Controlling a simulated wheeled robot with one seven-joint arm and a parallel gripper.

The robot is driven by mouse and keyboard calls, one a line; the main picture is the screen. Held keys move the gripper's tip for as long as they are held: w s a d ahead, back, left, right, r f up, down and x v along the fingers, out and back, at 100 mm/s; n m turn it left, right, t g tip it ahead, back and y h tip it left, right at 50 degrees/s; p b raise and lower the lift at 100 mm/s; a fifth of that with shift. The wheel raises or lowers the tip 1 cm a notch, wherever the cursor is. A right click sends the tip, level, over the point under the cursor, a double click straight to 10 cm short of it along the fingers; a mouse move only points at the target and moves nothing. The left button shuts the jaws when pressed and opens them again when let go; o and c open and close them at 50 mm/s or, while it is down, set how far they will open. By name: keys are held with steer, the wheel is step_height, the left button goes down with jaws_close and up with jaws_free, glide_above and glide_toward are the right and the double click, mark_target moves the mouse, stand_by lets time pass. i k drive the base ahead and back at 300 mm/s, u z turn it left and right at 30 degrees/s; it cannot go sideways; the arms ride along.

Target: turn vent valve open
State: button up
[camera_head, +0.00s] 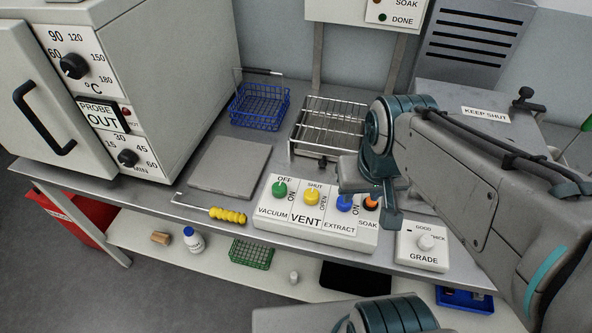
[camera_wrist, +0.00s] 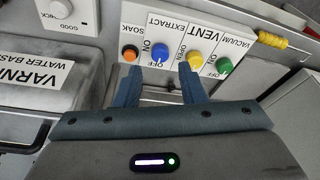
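The vent valve is a yellow knob (camera_head: 312,198) on the white control panel (camera_head: 275,222), with SHUT printed above it and OPEN to its right. Its exact pointer direction is too small to tell. In the wrist view the yellow knob (camera_wrist: 195,61) lies just beyond and right of the right fingertip. My gripper (camera_wrist: 158,75) is open and empty, its two fingers spread below the blue extract knob (camera_wrist: 159,51) and orange soak button (camera_wrist: 130,53). In the head view my gripper (camera_head: 377,200) is over the panel's right end, right of the yellow knob.
A green vacuum knob (camera_head: 280,190) sits left of the yellow one. A grade box (camera_head: 424,245) stands right of the panel. A wire rack (camera_head: 329,127), a blue basket (camera_head: 260,105) and a grey plate (camera_head: 230,165) are behind and left. A yellow-handled hook (camera_head: 228,215) lies at the bench edge.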

mark_target(311, 195)
steer(key=u, duration=0.35)
steer(key=k, duration=0.8)
steer(key=u, duration=1.05)
steer(key=i, duration=0.6)
steer(key=z, duration=0.9)
